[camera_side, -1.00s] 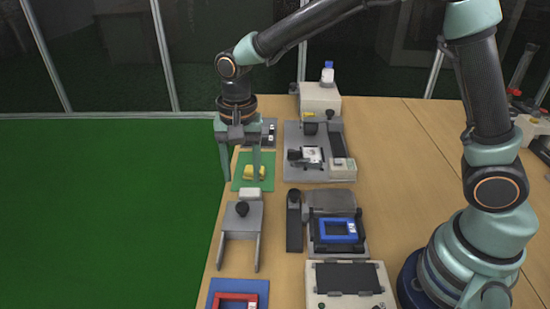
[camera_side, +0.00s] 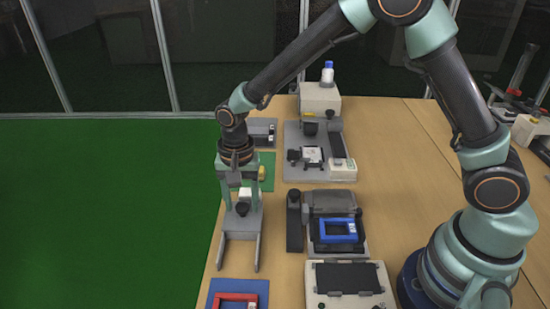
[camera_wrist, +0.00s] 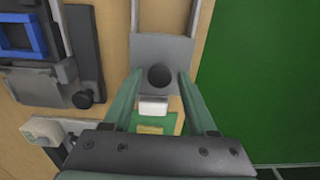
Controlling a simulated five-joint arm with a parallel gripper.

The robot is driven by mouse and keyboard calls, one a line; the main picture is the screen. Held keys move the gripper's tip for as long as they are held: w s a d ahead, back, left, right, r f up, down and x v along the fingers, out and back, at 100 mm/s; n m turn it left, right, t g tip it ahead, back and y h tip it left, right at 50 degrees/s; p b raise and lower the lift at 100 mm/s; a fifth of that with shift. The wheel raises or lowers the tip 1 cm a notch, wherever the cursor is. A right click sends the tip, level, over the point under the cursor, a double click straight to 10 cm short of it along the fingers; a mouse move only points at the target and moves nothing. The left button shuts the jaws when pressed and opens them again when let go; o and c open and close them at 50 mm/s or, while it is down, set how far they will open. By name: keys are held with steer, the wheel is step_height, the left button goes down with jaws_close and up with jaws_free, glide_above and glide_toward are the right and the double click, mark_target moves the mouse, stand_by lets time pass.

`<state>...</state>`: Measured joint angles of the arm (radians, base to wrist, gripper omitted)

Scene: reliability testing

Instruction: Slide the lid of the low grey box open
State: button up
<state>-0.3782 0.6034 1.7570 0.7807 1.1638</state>
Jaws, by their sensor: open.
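The low grey box (camera_side: 238,224) lies near the left edge of the table, with a flat grey top and two thin rails reaching toward the side camera. A round black knob (camera_side: 242,209) stands on its lid; the knob also shows in the wrist view (camera_wrist: 160,76). My gripper (camera_side: 241,207) points down over the box, open, with a finger on each side of the knob. In the wrist view the fingertips (camera_wrist: 157,74) flank the knob with gaps showing. I cannot tell how high the tips are above the lid.
A white block (camera_wrist: 153,106) sits beside the box behind the knob. A green mat (camera_side: 267,180) with a yellow piece (camera_side: 262,173) lies beyond. A dark fixture with a blue frame (camera_side: 338,230) stands to the right, and a red frame on a blue mat (camera_side: 262,291) in front.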

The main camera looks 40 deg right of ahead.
steer(key=shift+f, duration=0.1)
steer(key=c, duration=0.7)
steer(key=shift+s+a, duration=2.75)
steer(key=o, duration=0.7)
steer(key=shift+r, duration=2.55)
